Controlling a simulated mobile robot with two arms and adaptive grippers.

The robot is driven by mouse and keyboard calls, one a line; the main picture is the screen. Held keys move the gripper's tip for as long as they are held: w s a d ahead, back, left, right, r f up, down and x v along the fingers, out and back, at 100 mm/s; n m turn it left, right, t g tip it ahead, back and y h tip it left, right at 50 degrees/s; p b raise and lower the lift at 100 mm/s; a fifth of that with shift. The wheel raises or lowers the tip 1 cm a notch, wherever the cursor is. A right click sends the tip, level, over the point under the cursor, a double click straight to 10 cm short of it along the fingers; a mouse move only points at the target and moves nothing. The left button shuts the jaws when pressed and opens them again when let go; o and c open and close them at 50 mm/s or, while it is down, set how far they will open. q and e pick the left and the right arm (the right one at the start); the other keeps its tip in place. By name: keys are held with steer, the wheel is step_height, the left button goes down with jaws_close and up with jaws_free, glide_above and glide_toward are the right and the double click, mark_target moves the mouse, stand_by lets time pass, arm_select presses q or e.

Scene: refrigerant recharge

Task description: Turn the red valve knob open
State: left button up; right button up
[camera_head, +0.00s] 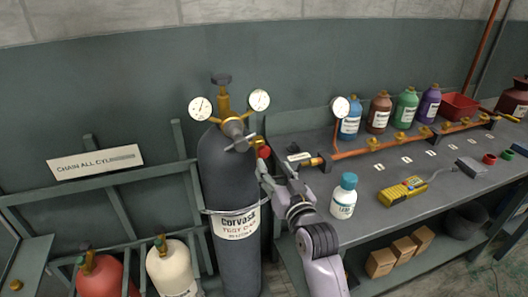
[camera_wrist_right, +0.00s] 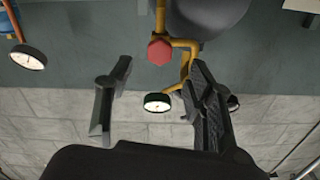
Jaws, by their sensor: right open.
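The red valve knob (camera_head: 264,152) shows beside the neck of the tall dark grey gas cylinder (camera_head: 222,180), on the right side of its brass valve and gauge assembly. My right gripper (camera_head: 267,170) is open and empty just below the knob, its arm coming up from the bottom of the picture. In the right wrist view the red knob (camera_wrist_right: 160,51) lies ahead of my open fingers (camera_wrist_right: 161,72), roughly midway between them across the picture, and no contact shows. The brass pipe beside the knob is also visible. My left gripper is not in view.
Two round gauges flank the cylinder top; one is the left gauge (camera_head: 200,108). To the right, a bench (camera_head: 385,235) carries a white bottle (camera_head: 344,197), a yellow meter (camera_head: 403,190), a brass manifold (camera_head: 400,138) and several coloured bottles. Red and cream cylinders stand at lower left.

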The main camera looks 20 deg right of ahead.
mark_target(265, 154)
steer(key=w, duration=0.8)
steer(key=shift+w+a+p, duration=0.1)
steer(key=shift+p, duration=0.2)
steer(key=shift+c, duration=0.5)
steer(key=c, duration=1.1)
